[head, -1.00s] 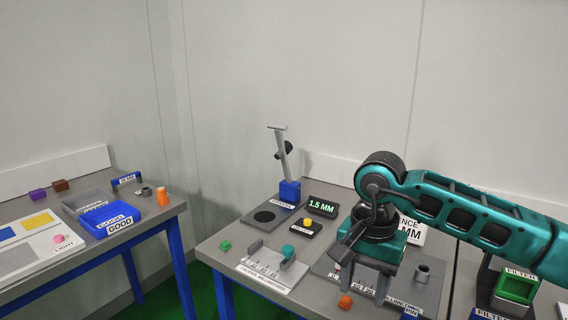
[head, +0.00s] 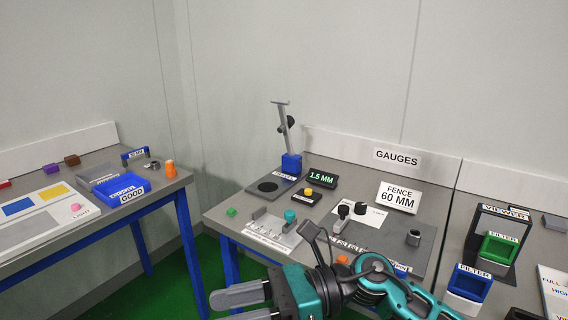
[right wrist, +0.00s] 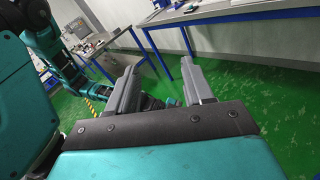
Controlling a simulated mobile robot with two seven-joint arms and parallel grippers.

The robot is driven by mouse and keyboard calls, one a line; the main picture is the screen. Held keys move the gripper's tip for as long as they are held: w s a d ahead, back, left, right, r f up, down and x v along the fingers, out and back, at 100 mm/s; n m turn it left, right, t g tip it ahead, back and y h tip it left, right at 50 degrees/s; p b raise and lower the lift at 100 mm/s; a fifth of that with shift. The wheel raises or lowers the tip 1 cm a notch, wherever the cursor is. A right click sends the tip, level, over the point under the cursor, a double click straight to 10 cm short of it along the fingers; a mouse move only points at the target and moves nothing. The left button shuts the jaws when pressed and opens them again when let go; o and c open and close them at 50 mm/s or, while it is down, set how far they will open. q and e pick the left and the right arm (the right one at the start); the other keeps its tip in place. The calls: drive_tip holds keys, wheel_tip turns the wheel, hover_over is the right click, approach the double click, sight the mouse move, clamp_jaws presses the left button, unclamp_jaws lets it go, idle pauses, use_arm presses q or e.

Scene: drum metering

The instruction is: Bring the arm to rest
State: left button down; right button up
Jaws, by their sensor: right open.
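My right gripper (head: 246,304) is low in the head view, in front of the gauge table's near edge, its fingers pointing left. In the right wrist view its two grey fingers (right wrist: 162,92) are spread apart with nothing between them, over green floor. My right arm (head: 375,285) folds in from the bottom of the head view and covers part of the table's front edge. My left gripper does not show in the head view.
The gauge table (head: 222,213) holds a gauge stand (head: 290,163), a "FENCE 60 MM" sign (head: 398,197), a viewer (head: 505,220) and small coloured pieces. A side table (head: 100,225) with a blue GOOD bin (head: 122,190) stands left. Green floor (head: 165,285) lies open between them.

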drive_tip(key=w+d+f+n+t+h, duration=0.4)
drive_tip(key=d+n+t, duration=0.5)
drive_tip(key=n, duration=0.9)
drive_tip(key=w+d+f+n+t+h, duration=0.2)
drive_tip(key=w+d+f+n+t, duration=0.3)
drive_tip(key=n+t, duration=0.95)
drive_tip(key=s+d+f+m+g+h, duration=0.4)
drive_tip(key=s+f, duration=0.3)
drive_tip(key=f, duration=0.2)
drive_tip(key=s+d+f+m+g+h, duration=0.4)
drive_tip(key=s+d+f+m, duration=0.2)
drive_tip(key=f, duration=0.4)
drive_tip(key=shift+s+d+f+m+h, duration=0.15)
drive_tip(key=shift+s+f+m+h, duration=0.2)
drive_tip(key=shift+s+m, duration=0.35)
